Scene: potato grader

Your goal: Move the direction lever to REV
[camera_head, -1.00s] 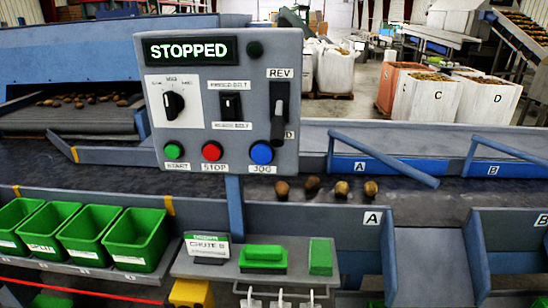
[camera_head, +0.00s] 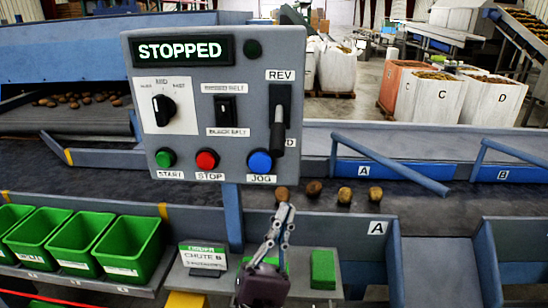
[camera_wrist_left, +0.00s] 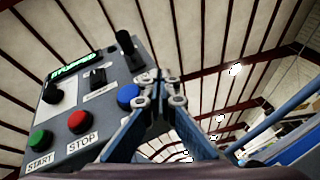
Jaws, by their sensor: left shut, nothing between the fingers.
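The direction lever (camera_head: 279,130) is a black handle in a dark slot at the right side of the grey control panel (camera_head: 143,60). Its handle hangs down toward the lower end of the slot, away from the REV label (camera_head: 281,75) above and partly over the label below. My left gripper (camera_head: 286,212) is shut and empty, pointing up below the panel and the blue JOG button (camera_head: 260,162), apart from the lever. In the left wrist view the lever (camera_wrist_left: 130,48) stands beyond the shut fingers (camera_wrist_left: 157,90). My right gripper is not in view.
The panel display (camera_head: 183,51) reads STOPPED. A green START button (camera_head: 165,158), a red STOP button (camera_head: 206,160), a rotary knob (camera_head: 163,105) and a black rocker switch (camera_head: 225,108) are on the panel. Several potatoes lie on the belt behind the gripper.

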